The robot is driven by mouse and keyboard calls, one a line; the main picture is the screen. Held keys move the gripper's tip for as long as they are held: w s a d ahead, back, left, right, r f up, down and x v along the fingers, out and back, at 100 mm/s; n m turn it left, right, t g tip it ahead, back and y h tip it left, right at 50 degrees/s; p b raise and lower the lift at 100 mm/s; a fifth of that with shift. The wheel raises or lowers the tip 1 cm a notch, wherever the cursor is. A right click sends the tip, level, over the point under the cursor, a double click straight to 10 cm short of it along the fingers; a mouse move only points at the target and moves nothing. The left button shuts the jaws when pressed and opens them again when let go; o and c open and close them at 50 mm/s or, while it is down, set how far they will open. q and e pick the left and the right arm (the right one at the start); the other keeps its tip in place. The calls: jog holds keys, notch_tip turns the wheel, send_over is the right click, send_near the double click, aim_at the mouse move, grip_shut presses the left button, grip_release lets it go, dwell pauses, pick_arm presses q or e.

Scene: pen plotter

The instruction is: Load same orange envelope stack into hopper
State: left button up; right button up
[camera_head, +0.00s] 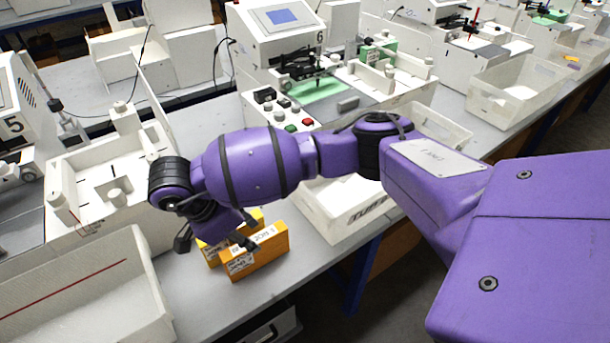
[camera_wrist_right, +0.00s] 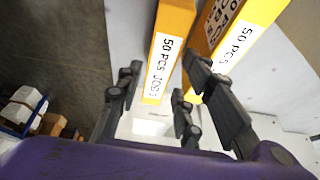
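Two orange envelope stacks stand side by side on the grey table, a front one (camera_head: 262,252) and a rear one (camera_head: 213,254), with white printed labels. In the right wrist view, one orange stack (camera_wrist_right: 172,25) is at the centre and the other (camera_wrist_right: 238,30) is to its right; their labels read "50 PCS". My right gripper (camera_head: 214,240) is just above and beside the stacks with its dark fingers spread. In the right wrist view its fingers (camera_wrist_right: 160,95) are apart, with no stack clamped. A white tray with posts (camera_head: 95,185), possibly a hopper, is left of the stacks. My left gripper is not visible.
A white bin (camera_head: 150,290) stands at the front left, and another white bin (camera_head: 345,205) is right of the stacks. Machine 6 (camera_head: 280,40) with its buttons stands behind. Bare table (camera_head: 205,300) shows in front of the stacks, up to the table edge.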

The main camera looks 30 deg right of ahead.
jog(key=x, duration=0.4)
jog(key=shift+s+d+f, duration=0.1)
jog(key=shift+f, duration=0.2)
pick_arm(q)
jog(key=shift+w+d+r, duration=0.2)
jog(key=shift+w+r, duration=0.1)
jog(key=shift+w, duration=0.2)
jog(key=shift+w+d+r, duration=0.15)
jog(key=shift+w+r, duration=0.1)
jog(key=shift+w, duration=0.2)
pick_arm(e)
jog(key=shift+c, duration=0.3)
jog(key=shift+r, duration=0.1)
grip_shut()
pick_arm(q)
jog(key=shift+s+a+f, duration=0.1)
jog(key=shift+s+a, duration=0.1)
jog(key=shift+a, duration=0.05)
pick_arm(e)
jog(key=shift+r, duration=0.15)
